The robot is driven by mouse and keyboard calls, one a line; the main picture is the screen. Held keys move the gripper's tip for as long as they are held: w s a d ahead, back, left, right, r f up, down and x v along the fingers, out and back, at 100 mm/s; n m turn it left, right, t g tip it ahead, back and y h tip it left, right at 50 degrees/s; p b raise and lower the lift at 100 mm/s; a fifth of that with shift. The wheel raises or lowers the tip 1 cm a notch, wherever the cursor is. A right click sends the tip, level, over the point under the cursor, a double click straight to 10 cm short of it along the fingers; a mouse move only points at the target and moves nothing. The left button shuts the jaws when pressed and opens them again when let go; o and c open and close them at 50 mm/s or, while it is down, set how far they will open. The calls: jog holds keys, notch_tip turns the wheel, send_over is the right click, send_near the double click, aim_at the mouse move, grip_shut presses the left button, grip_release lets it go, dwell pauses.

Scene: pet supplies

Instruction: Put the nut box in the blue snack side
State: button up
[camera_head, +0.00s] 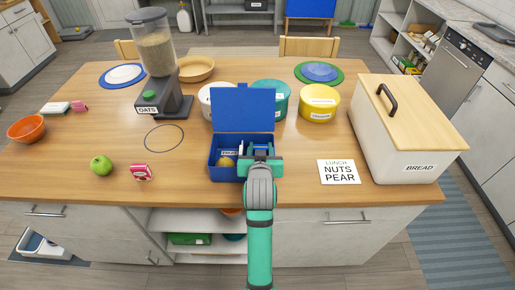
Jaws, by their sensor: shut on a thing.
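The blue lunchbox (225,172) stands open near the table's front middle, with its lid (243,108) raised at the back. Its left compartment has a label that seems to read "FRUIT" and holds a yellow-orange fruit (227,161). My gripper (262,147) is over the right compartment and hides most of it. It is shut on a small blue thing (262,146), mostly hidden between the fingers, perhaps the nut box. I cannot tell whether that thing touches the compartment floor. A card (339,172) reading "LUNCH NUTS PEAR" lies to the right.
A small red box (141,172) and a green apple (101,165) lie at left. The oats dispenser (155,60) stands behind left. White, teal and yellow tubs (319,102) stand behind the lunchbox. A large bread bin (400,145) stands at right.

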jog(key=o, duration=0.7)
jog(key=shift+a+f, duration=0.15)
jog(key=shift+a, duration=0.1)
jog(key=shift+o, duration=0.3)
jog(key=shift+a, duration=0.1)
jog(key=shift+s+r, duration=0.1)
jog(key=shift+r, duration=0.15)
jog(key=v, duration=1.1)
jog(key=shift+s+a+r, duration=0.15)
jog(key=shift+s+a, duration=0.05)
jog(key=shift+s+d, duration=0.1)
jog(key=shift+d, duration=0.2)
jog(key=shift+a, duration=0.1)
